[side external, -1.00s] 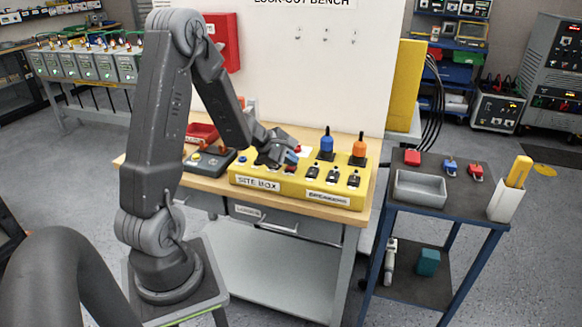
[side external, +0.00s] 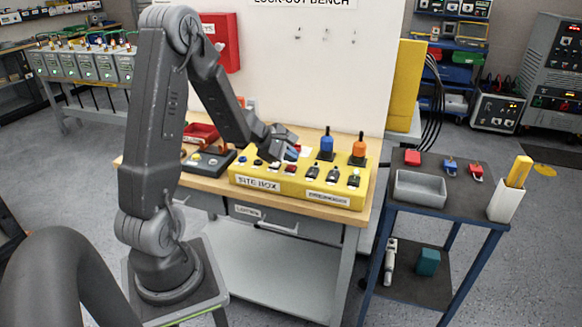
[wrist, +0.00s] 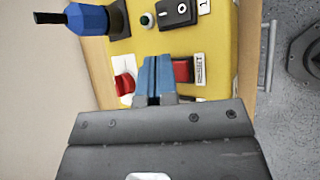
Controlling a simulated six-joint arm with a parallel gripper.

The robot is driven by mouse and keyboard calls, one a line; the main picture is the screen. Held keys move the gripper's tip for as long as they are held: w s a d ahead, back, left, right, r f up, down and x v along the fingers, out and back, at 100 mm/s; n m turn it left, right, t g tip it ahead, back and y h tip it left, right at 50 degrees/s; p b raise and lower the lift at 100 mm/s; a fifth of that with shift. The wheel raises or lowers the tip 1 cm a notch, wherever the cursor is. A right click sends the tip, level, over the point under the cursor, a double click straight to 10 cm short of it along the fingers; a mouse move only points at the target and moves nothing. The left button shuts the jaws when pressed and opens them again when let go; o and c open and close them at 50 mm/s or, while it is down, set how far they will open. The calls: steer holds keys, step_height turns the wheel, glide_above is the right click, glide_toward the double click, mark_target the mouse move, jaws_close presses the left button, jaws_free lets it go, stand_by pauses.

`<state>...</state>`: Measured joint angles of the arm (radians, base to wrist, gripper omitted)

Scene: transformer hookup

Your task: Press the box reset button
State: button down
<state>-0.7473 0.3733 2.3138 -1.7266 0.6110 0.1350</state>
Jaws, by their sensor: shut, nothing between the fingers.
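The yellow site box (side external: 300,190) sits on the wooden bench top, with a row of controls on its face. A small blue button (side external: 242,158) is at its left end and a dark round one (side external: 258,162) beside it; I cannot read which is the reset. My gripper (side external: 293,153) is shut and empty, over the left-middle of the box. In the wrist view its blue fingertips (wrist: 153,66) are together above the yellow face, between a red button (wrist: 124,84) and a red rocker (wrist: 182,71). Contact cannot be told.
A blue plug (side external: 327,144) and an orange plug (side external: 359,148) stand upright at the box's back right. A dark pedal-like control box (side external: 208,162) lies to the left. A side cart with a grey tray (side external: 420,189) stands to the right.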

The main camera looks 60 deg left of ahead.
mark_target(292, 169)
steer(key=shift+r, duration=2.55)
steer(key=shift+w+d+r, duration=0.1)
steer(key=shift+d+r, duration=0.1)
steer(key=shift+d, duration=0.15)
steer(key=s+d+r+m+g+h, duration=0.1)
steer(key=s+d+r+m, duration=0.15)
steer(key=d+m, duration=0.35)
steer(key=s+d+r+m+g+h, duration=0.1)
steer(key=d+r+m, duration=0.25)
steer(key=d, duration=0.45)
steer(key=s+d+r+m+g, duration=0.1)
steer(key=d+r+m, duration=0.2)
steer(key=d+m, duration=0.3)
steer(key=s+d+m+y, duration=0.1)
steer(key=s+d+m, duration=0.2)
steer(key=s+m, duration=0.2)
steer(key=s+d+r+m+y, duration=0.1)
steer(key=s+d+m+y, duration=0.1)
steer(key=s, duration=0.6)
steer(key=d+m, duration=0.1)
steer(key=m, duration=0.1)
steer(key=shift+d+r+m, duration=0.15)
steer(key=shift+d+m, duration=0.2)
